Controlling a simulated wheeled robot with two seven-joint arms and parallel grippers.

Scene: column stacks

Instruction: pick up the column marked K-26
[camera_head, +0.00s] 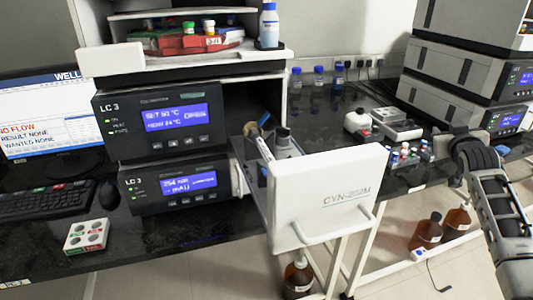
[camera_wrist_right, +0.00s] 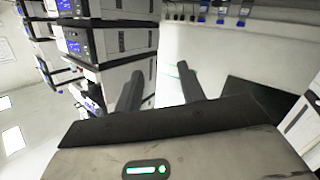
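A pulled-out drawer with a white front (camera_head: 328,200) marked CYN-202M hangs open in the middle of the head view. A slim column-like rod with a pale body and a tan end (camera_head: 260,140) leans up inside it, beside a dark-capped item (camera_head: 282,137). No K-26 marking is readable on anything. My right gripper (camera_wrist_right: 160,78) has its two dark fingers apart with nothing between them; in the head view my right arm is at the far right, well away from the drawer. My left gripper is not in view.
LC 3 units (camera_head: 160,118) are stacked left of the drawer, under a shelf with bottles. A keyboard (camera_head: 50,200), a mouse (camera_head: 110,194) and a white block with round wells (camera_head: 86,236) lie left. Small vials (camera_head: 404,155) stand on the right bench.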

